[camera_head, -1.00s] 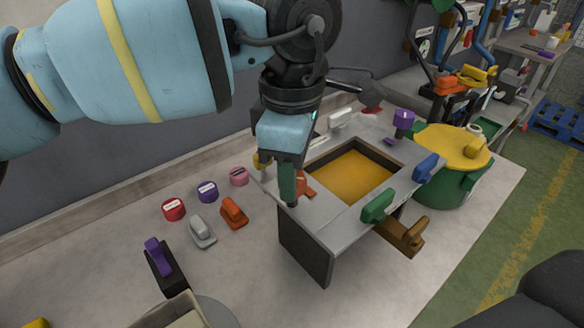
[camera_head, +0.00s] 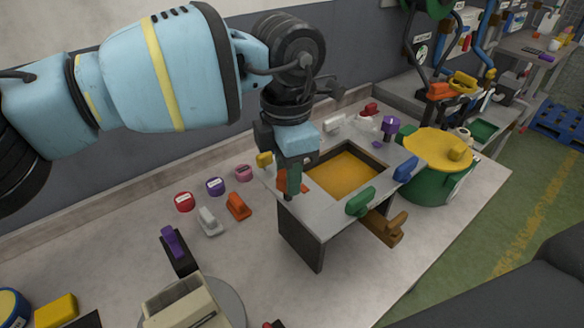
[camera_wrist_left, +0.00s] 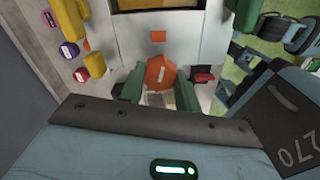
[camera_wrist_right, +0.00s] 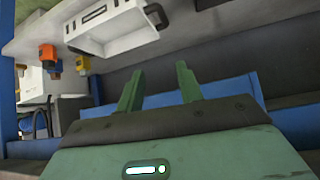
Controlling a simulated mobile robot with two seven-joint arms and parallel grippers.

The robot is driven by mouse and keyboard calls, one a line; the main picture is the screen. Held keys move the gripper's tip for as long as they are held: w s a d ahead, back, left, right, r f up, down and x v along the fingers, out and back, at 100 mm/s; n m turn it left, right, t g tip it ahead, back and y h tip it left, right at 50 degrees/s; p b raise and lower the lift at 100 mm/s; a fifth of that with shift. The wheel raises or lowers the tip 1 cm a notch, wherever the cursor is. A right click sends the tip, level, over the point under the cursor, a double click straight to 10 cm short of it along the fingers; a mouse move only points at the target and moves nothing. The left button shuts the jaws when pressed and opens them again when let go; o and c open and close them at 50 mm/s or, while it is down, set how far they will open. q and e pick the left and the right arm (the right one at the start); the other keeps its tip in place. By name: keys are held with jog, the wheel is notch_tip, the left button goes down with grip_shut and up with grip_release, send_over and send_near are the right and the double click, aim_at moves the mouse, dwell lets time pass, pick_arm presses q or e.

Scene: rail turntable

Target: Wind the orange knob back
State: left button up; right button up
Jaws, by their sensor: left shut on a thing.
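The orange knob (camera_wrist_left: 160,73) is a faceted disc with a pale pointer line, set on a grey panel (camera_wrist_left: 195,45). In the left wrist view it sits between the green fingers of my left gripper (camera_wrist_left: 159,90), which is shut on it. In the head view my left gripper (camera_head: 293,188) points down at the near left corner of the panel, and only a bit of the orange knob (camera_head: 287,185) shows beside the fingers. My right gripper (camera_wrist_right: 160,85) is open and empty in the right wrist view.
The panel's yellow recess (camera_head: 345,174) lies right of my left gripper. A green handle (camera_head: 361,201), a blue handle (camera_head: 405,169) and a brown handle (camera_head: 385,228) stick out around it. Red, purple and pink round buttons (camera_head: 214,187) stand left. A green drum with yellow lid (camera_head: 436,148) stands right.

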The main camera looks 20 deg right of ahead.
pick_arm(q)
jog(key=shift+n+p, duration=0.45)
jog(key=shift+n, duration=0.55)
jog(key=o, duration=1)
jog(key=shift+r, duration=0.15)
notch_tip(320, 180, up, 8)
jog(key=shift+f+b, duration=0.25)
jog(key=shift+b, duration=0.1)
